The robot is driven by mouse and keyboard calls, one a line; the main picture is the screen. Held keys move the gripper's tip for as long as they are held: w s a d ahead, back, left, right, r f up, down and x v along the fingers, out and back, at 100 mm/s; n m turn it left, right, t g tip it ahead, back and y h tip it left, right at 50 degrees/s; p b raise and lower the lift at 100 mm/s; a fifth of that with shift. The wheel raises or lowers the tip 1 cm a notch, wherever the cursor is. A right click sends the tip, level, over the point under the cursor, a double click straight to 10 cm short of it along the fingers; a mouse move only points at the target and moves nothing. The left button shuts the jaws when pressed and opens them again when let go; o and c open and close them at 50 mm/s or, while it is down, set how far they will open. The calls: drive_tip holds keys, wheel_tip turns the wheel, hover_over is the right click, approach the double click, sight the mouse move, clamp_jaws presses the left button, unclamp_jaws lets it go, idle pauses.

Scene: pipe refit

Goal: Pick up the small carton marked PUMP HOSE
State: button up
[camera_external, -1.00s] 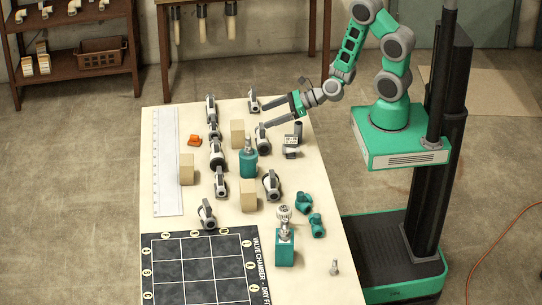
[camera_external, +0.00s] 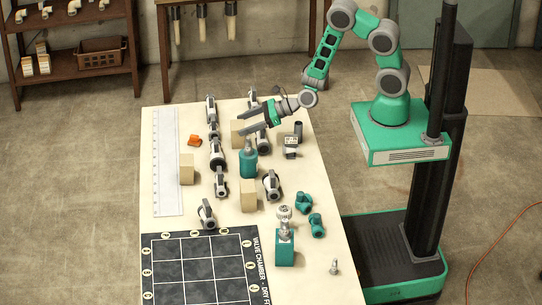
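Three tan cartons stand on the long cream table (camera_external: 158,225): one near the back (camera_external: 236,139), one at the left (camera_external: 186,170) and one nearer the front (camera_external: 248,196). No lettering can be read on the sides that show, so I cannot tell which is marked PUMP HOSE. My gripper (camera_external: 240,118) is open and empty, with its two fingers spread and pointing left. It is over the back carton; its lower finger overlaps that carton's top edge in the picture. I cannot tell whether they touch.
Several grey-and-black valves (camera_external: 217,154) stand close around the cartons. A teal bottle-like part (camera_external: 248,163) stands just in front of the back carton. An orange piece (camera_external: 194,140) and a white ruler strip (camera_external: 167,165) lie left. A dark grid mat (camera_external: 199,270) covers the front left.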

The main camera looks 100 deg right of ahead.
drive_tip(key=c, duration=1.1)
drive_tip(key=shift+r, duration=0.15)
